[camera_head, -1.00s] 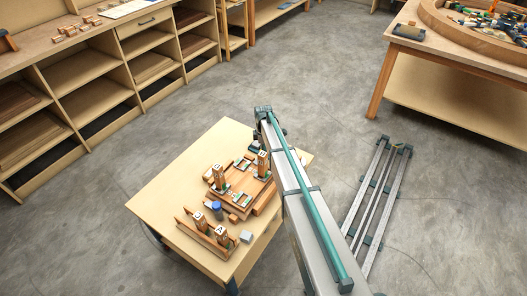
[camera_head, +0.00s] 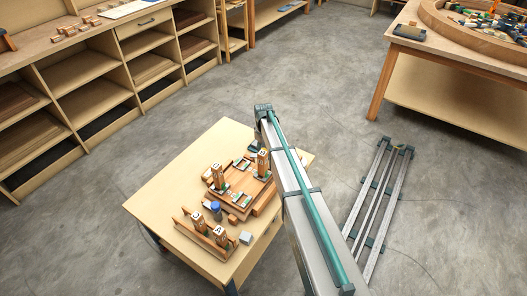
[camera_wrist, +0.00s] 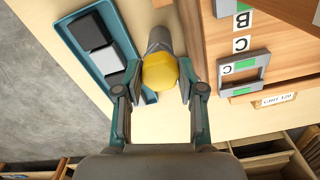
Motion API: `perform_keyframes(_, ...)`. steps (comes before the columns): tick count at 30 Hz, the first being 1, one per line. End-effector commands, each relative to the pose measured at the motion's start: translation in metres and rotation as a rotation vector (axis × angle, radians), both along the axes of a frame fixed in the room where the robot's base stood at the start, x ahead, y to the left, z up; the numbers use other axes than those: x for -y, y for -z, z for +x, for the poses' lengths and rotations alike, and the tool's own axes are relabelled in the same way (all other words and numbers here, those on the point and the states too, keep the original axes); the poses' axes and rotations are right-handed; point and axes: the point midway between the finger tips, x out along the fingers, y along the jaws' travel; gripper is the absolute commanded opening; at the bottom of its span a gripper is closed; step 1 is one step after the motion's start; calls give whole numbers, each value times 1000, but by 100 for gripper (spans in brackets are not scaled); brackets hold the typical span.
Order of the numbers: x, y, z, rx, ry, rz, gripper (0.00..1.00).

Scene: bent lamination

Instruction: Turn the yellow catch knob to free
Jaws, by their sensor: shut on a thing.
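The yellow knob (camera_wrist: 160,72) is a rounded cap on a grey cylinder in the wrist view. It lies between the two fingers of my gripper (camera_wrist: 160,92), which is shut on it. Finger contact is hard to make out at this angle. In the head view, my arm covers the gripper and I cannot make out the knob. A wooden fixture (camera_wrist: 285,45) with lettered tags B and C stands just right of the knob. The fixture also shows on the table in the head view (camera_head: 228,203).
A teal tray (camera_wrist: 126,38) with black and grey blocks lies left of the knob. A metal rack (camera_head: 375,200) lies on the floor at right.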

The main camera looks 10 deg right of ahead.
Motion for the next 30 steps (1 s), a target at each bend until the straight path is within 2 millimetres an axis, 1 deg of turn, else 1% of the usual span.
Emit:
perform_keyframes(6, 0, 0, 0, 0, 180, 0, 4)
perform_keyframes(15, 0, 0, 0, 0, 343, 0, 4)
perform_keyframes(21, 0, 0, 0, 0, 390, 0, 4)
perform_keyframes(30, 0, 0, 0, 1, 400, 0, 4)
